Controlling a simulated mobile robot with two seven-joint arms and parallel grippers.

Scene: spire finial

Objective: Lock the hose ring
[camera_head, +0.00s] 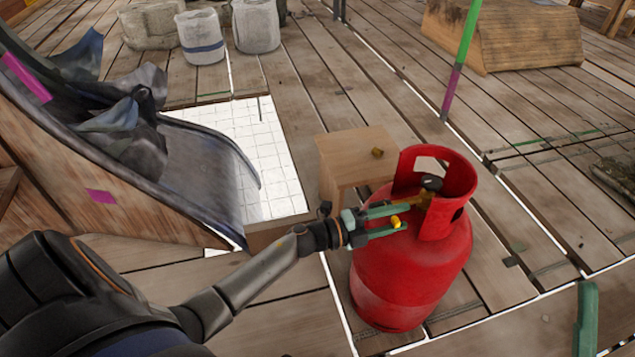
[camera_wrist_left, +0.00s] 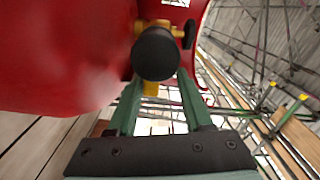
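A red gas cylinder (camera_head: 410,280) stands upright on the planks, with a collar around its top. Its brass valve (camera_head: 418,199) has a black knob (camera_head: 431,183). My left gripper (camera_head: 402,215) is at the valve, its two green fingers apart. A small yellow piece (camera_head: 396,222) shows at the lower finger. In the left wrist view a round black end (camera_wrist_left: 155,54) covers the fingertips, with brass parts (camera_wrist_left: 166,24) behind it; I cannot tell whether the fingers touch it. No separate hose ring is clear. A green finger (camera_head: 587,315), apparently my right gripper's, shows at the lower right.
A wooden stool (camera_head: 358,148) with a small brass piece (camera_head: 377,152) on top stands just behind the cylinder. A dark-draped wooden ramp (camera_head: 200,170) is at left. Planks right of the cylinder are mostly clear.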

